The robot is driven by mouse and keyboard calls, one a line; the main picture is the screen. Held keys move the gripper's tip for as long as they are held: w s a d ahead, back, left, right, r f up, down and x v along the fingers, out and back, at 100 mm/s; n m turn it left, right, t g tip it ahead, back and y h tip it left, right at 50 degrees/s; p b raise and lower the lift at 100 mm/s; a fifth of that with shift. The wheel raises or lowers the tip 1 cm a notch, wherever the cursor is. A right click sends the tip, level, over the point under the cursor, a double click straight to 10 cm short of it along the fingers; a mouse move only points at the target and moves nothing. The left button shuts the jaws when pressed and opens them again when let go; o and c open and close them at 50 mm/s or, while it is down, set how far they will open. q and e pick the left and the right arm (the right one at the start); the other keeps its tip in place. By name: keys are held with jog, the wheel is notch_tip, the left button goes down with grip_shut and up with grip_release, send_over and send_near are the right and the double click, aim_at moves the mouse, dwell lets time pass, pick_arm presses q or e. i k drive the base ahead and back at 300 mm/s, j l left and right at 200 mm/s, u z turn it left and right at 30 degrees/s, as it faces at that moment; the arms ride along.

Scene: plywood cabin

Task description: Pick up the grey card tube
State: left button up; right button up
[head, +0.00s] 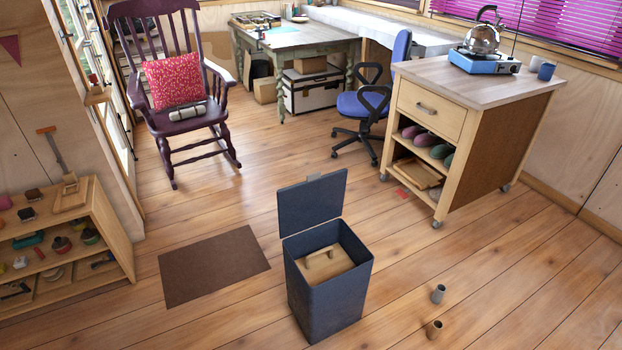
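A small grey tube (438,294) stands on the wooden floor at the lower right, to the right of a dark blue bin. It is upright or nearly so, with its open end up. A similar brown tube (434,329) is on the floor just in front of it, nearer to me, and the two are apart. Neither of my grippers shows in the head view.
The dark blue bin (328,305) has its lid raised and a wooden piece with a handle (328,262) inside. A wheeled wooden cart (498,150) stands behind the tubes. A brown mat (214,266) lies left of the bin. Floor around the tubes is clear.

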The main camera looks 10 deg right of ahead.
aim_at(441, 289)
jog(key=z, duration=1.4)
